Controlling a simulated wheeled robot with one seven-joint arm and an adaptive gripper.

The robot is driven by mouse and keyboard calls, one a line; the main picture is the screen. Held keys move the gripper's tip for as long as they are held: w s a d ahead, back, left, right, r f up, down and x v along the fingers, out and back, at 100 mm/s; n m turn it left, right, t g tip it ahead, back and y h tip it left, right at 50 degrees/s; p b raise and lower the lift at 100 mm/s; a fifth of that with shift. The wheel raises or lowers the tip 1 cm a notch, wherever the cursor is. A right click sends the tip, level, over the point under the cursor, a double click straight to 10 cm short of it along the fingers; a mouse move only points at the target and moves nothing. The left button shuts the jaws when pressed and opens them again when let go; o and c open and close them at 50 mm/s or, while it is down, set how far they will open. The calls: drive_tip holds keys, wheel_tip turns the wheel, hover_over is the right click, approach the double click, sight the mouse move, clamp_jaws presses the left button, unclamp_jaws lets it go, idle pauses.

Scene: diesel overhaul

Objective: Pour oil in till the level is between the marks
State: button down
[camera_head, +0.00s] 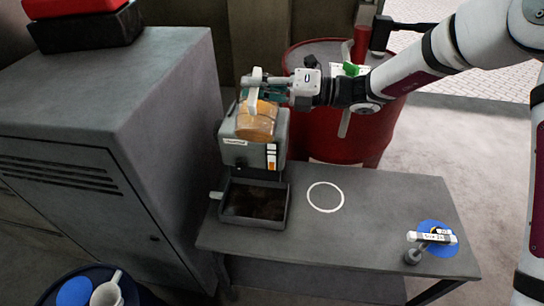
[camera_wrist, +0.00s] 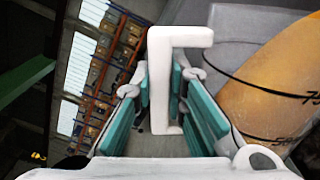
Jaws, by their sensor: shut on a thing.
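A clear jug (camera_head: 257,119) with amber oil hangs tipped over the top of the grey engine block (camera_head: 240,152). My gripper (camera_head: 266,87) is shut on the jug's white handle, which stands between the teal fingers (camera_wrist: 165,110) in the wrist view. The jug's oil-filled side (camera_wrist: 275,90), with dark measuring marks, shows at the right there. The jug's mouth and any stream of oil are hidden. A small level gauge (camera_head: 271,158) with white and orange bands is on the engine's front; its exact level is too small to read.
A dark tray (camera_head: 284,212) stands on the grey bench (camera_head: 375,245) before the engine. A white ring (camera_head: 325,197) marks clear bench. A grey cabinet (camera_head: 110,110) stands left; a red drum (camera_head: 385,125) stands behind.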

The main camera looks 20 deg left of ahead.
drive_tip(key=shift+w+f, duration=0.15)
drive_tip(key=shift+w, duration=0.05)
idle(0.3)
drive_tip(key=shift+m, duration=0.3)
drive_tip(key=shift+w+a+r, duration=0.1)
drive_tip(key=shift+w+r, duration=0.1)
drive_tip(key=shift+r, duration=0.1)
drive_tip(key=shift+b, duration=0.3)
drive_tip(key=shift+w+r+m, duration=0.2)
drive_tip(key=shift+w+m, duration=0.05)
drive_tip(key=shift+m, duration=0.15)
idle(0.4)
